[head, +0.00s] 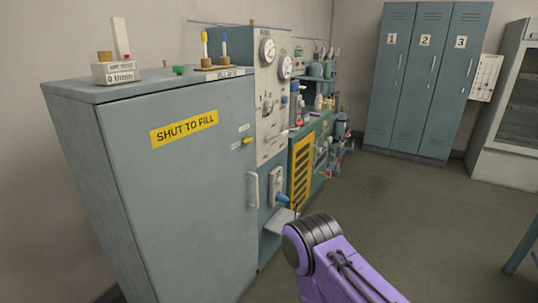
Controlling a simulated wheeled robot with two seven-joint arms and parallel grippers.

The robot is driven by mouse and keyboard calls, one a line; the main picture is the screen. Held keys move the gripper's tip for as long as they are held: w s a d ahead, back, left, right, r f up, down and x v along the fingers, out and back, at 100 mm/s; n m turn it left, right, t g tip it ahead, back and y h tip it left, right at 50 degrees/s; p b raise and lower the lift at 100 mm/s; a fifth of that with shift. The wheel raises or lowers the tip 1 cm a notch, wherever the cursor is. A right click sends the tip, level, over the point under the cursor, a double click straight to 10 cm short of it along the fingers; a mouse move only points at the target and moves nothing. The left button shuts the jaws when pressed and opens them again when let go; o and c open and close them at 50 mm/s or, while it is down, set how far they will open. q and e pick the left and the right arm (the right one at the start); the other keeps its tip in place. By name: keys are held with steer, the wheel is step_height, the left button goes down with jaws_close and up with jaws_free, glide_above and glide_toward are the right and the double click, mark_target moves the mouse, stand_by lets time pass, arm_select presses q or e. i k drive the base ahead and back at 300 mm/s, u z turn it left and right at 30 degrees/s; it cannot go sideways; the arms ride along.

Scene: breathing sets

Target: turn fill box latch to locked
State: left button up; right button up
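The fill box (185,215) is a large blue-grey cabinet on the left with a yellow "SHUT TO FILL" label (184,129) on its door. The door looks shut. A small yellow latch (246,141) sits near the door's right edge, below a small pale label (243,127) too small to read. I cannot tell which setting the latch is at. A white upright door handle (253,190) is lower on the same edge. Neither gripper is in view; only a purple link of my arm shows at the bottom, right of the box.
A gauge panel (270,100) and a green unit with a yellow grille (301,172) stand right of the box. A block with a white upright piece (115,72) sits on its top. Lockers (425,80) stand at the back. The floor (400,210) on the right is clear.

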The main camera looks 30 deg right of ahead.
mark_target(247, 140)
steer(key=u, duration=0.2)
steer(key=k, duration=0.4)
steer(key=z, duration=1.6)
steer(key=i, duration=1.5)
steer(key=u, duration=0.35)
